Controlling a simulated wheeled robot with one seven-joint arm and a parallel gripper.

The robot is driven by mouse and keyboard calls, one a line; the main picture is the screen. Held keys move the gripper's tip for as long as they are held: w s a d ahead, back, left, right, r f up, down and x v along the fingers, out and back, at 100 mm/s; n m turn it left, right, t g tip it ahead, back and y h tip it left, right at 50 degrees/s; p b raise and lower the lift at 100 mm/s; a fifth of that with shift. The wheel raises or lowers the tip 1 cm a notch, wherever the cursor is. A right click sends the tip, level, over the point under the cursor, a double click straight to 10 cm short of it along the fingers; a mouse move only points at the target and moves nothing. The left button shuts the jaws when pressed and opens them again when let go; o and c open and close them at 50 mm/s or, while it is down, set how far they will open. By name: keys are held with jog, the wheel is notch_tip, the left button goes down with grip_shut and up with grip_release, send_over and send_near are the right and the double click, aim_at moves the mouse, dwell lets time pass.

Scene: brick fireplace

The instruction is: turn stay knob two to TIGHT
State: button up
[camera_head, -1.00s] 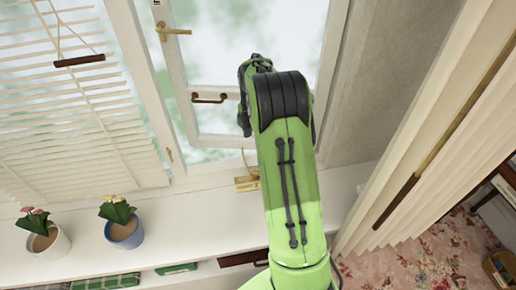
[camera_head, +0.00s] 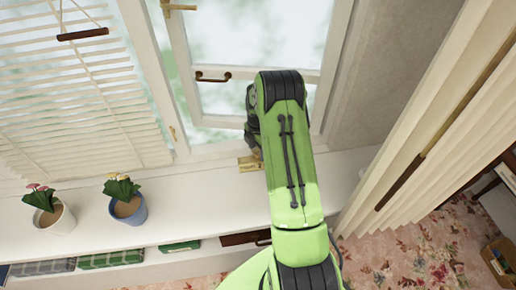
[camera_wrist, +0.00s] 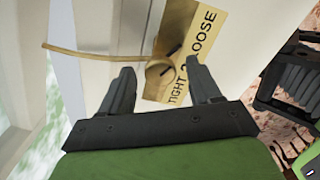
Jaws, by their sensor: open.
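The brass plate of stay knob two (camera_wrist: 205,55) shows in the wrist view, lettered TIGHT, 2 and LOOSE. The round brass knob (camera_wrist: 158,74) sits on it, with a dark mark on its face; I cannot tell its exact setting. A thin brass stay rod (camera_wrist: 90,53) runs from the left toward the knob. My gripper (camera_wrist: 160,68) is open, its fingers on either side of the knob in this view; contact is not clear. In the head view the plate (camera_head: 247,163) lies on the sill below the window, and my arm hides the knob and fingertips.
The white sill (camera_head: 190,195) carries a blue flowerpot (camera_head: 127,212) and a white flowerpot (camera_head: 57,221) at left. The window (camera_head: 225,95) has a brown handle (camera_head: 213,77). Blinds (camera_head: 75,110) hang at left, and a pleated curtain (camera_head: 425,120) hangs at right.

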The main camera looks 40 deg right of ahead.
jog(key=c, duration=1)
jog(key=shift+c, duration=0.2)
jog(key=shift+m, duration=0.4)
jog(key=m+b, duration=0.2)
jog(key=m, duration=0.2)
jog(key=shift+m, duration=0.3)
jog(key=m+b, duration=0.2)
jog(key=m, duration=0.4)
jog(key=shift+m, duration=0.3)
jog(key=m+b, duration=0.1)
jog(key=m, duration=1)
jog(key=shift+r+b, duration=0.1)
jog(key=shift+b, duration=0.2)
jog(key=shift+m, duration=0.3)
